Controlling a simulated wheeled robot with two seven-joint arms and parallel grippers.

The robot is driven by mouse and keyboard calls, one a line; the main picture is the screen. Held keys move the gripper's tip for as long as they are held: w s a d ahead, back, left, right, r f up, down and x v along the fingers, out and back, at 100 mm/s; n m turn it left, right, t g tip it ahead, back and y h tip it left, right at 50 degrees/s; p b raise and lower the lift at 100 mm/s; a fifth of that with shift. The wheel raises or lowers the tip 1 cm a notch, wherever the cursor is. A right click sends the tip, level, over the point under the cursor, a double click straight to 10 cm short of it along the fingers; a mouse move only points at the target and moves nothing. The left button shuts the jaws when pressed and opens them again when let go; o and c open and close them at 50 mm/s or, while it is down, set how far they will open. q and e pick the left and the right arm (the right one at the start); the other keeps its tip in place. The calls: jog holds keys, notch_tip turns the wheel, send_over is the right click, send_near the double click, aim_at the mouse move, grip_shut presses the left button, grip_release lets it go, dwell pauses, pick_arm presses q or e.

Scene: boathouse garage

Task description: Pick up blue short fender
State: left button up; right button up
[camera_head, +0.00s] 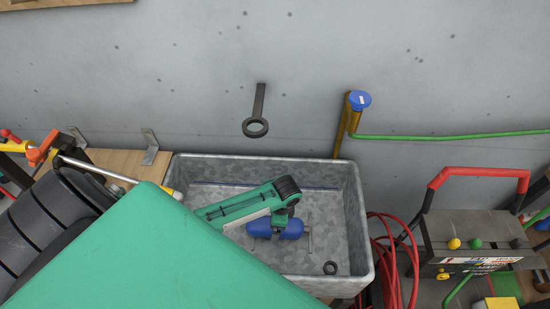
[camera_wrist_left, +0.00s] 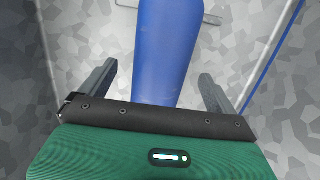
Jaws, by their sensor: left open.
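The blue short fender (camera_head: 292,230) lies in a grey galvanized metal tub (camera_head: 356,215). It is a blue cylinder with a thin grey bar at its end. In the head view my left gripper reaches down over it and hides its middle. In the left wrist view the fender (camera_wrist_left: 165,50) runs lengthwise between the two fingers of my left gripper (camera_wrist_left: 157,74). The jaws are open, with a gap on each side of the fender. The fender's near end is hidden behind the gripper body. My right gripper is not in view.
A small dark ring (camera_head: 330,268) lies on the tub floor at the front right. The tub's walls surround the fender. A dark ring-ended tool (camera_head: 257,125) is on the wall behind. Red hose (camera_head: 393,265) and a grey caddy with a red handle (camera_head: 470,235) stand right of the tub.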

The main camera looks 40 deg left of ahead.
pick_arm(q)
jog(key=shift+s+a+f+p, duration=0.1)
jog(key=shift+f+p, duration=0.1)
jog(key=shift+f, duration=0.65)
jog(key=shift+w+a+f+p, duration=0.1)
jog(key=shift+f+p, duration=0.05)
jog(key=shift+f, duration=0.7)
jog(key=shift+s+a+f+p, duration=0.1)
jog(key=shift+f+p, duration=0.1)
jog(key=shift+f, duration=0.65)
jog(key=c, duration=1.3)
jog(key=shift+r, duration=0.1)
